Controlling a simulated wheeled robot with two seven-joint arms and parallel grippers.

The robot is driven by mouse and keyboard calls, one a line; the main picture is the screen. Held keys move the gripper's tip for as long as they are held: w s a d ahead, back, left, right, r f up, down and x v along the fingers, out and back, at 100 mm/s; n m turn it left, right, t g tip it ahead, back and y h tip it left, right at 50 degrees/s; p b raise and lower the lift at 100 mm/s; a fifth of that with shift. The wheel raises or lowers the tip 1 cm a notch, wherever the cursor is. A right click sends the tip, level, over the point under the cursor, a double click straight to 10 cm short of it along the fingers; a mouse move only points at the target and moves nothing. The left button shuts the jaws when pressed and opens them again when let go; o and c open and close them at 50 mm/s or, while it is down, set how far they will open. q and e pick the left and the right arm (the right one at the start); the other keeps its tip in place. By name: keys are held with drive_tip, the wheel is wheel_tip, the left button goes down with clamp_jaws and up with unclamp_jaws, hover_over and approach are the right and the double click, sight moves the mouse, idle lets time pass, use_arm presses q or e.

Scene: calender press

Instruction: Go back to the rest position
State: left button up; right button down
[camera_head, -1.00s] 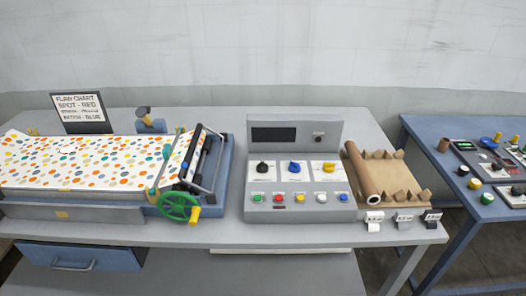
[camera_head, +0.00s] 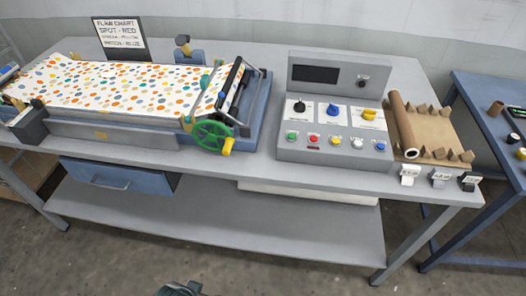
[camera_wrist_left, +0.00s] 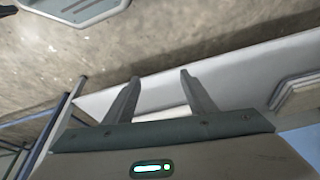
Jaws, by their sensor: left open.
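My left gripper (camera_wrist_left: 159,77) shows in the left wrist view with its two fingers apart and nothing between them. It is clear of the bench; floor and the pale edge of a surface lie beyond the fingers. In the head view a small dark piece of my own body shows at the bottom edge, and I cannot tell which part it is. My right gripper is in neither view.
The grey bench (camera_head: 330,215) carries the press with its green handwheel (camera_head: 212,136), a dotted sheet (camera_head: 110,85), a control console (camera_head: 330,145) and a brown roll (camera_head: 403,125). A blue table (camera_head: 480,95) stands at right. The floor before the bench looks clear.

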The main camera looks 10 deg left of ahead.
use_arm(q)
drive_tip(key=s+d+f+t+b, duration=0.1)
drive_tip(key=s+f+b, duration=0.2)
drive_tip(key=f, duration=1.5)
drive_tip(key=s+d+f+h+b, duration=0.1)
drive_tip(key=f+b, duration=0.3)
drive_tip(key=f, duration=1.5)
drive_tip(key=shift+s+d+m+t, duration=0.3)
drive_tip(key=shift+s+t, duration=0.1)
drive_tip(key=shift+s, duration=0.5)
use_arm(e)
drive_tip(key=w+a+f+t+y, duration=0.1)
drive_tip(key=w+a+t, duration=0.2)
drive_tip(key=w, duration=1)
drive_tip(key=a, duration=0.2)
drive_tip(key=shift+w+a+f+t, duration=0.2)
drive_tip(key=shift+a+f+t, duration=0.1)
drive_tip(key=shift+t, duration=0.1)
